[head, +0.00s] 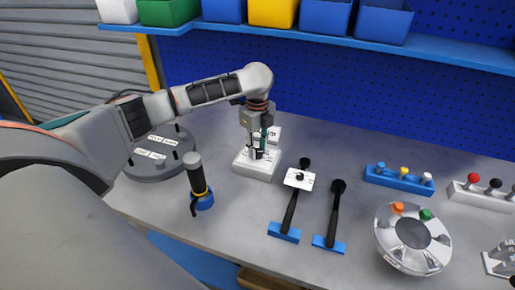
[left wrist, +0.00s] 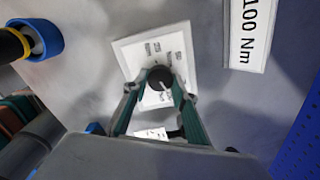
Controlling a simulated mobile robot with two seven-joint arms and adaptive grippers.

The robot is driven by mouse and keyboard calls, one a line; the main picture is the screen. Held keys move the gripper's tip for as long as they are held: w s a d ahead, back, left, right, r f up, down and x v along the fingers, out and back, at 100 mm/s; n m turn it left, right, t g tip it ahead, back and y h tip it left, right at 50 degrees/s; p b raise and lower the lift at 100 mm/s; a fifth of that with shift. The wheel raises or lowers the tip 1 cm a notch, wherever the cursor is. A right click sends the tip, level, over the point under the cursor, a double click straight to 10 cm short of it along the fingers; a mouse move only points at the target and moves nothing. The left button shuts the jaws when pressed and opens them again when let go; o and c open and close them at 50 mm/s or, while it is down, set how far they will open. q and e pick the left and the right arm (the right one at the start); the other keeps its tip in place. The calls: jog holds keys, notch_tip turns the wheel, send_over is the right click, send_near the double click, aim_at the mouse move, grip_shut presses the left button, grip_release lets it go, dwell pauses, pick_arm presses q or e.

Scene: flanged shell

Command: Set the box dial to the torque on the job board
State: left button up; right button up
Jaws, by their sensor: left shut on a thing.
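The label values are too small to read. My right gripper is not in view.
A black-and-blue tool (head: 197,180) stands left of the box. A silver flanged shell (head: 385,240) and a grey disc (head: 150,172) are farther out. A shelf with bins (head: 440,52) hangs behind.

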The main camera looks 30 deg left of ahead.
aim_at(257, 151)
pick_arm(q)
jog(key=shift+m, duration=1.9)
jog(key=o, duration=1.1)
notch_tip(257, 151, up, 12)
